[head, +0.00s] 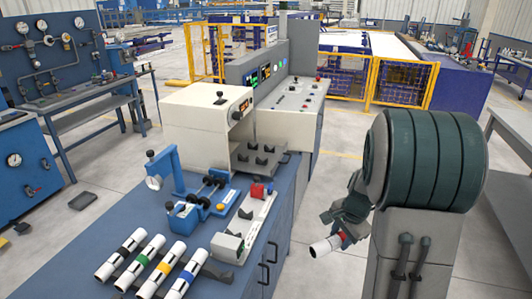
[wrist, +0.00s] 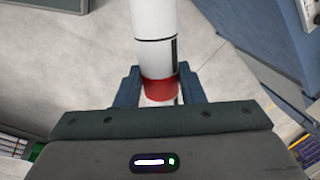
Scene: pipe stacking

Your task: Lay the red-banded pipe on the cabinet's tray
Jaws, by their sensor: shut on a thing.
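My gripper (wrist: 160,92) is shut on the red-banded pipe (wrist: 156,45), a white tube with a red band between the two blue-grey fingers in the wrist view. In the head view, the pipe (head: 325,247) is held in the air to the right of the blue bench, over the floor, with its white end toward the left. My arm hides part of it there. The cabinet (head: 196,128) is a cream box at the back of the bench, with an open front. Its tray (head: 243,170) sticks out at the front and carries several dark cradles; no pipe shows on it.
Several white pipes with black, green, yellow and blue bands (head: 158,250) lie at the bench's front left. A blue clamp device (head: 185,185) and a grey fixture with a red block (head: 245,222) stand between them and the cabinet. The floor between bench and arm is clear.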

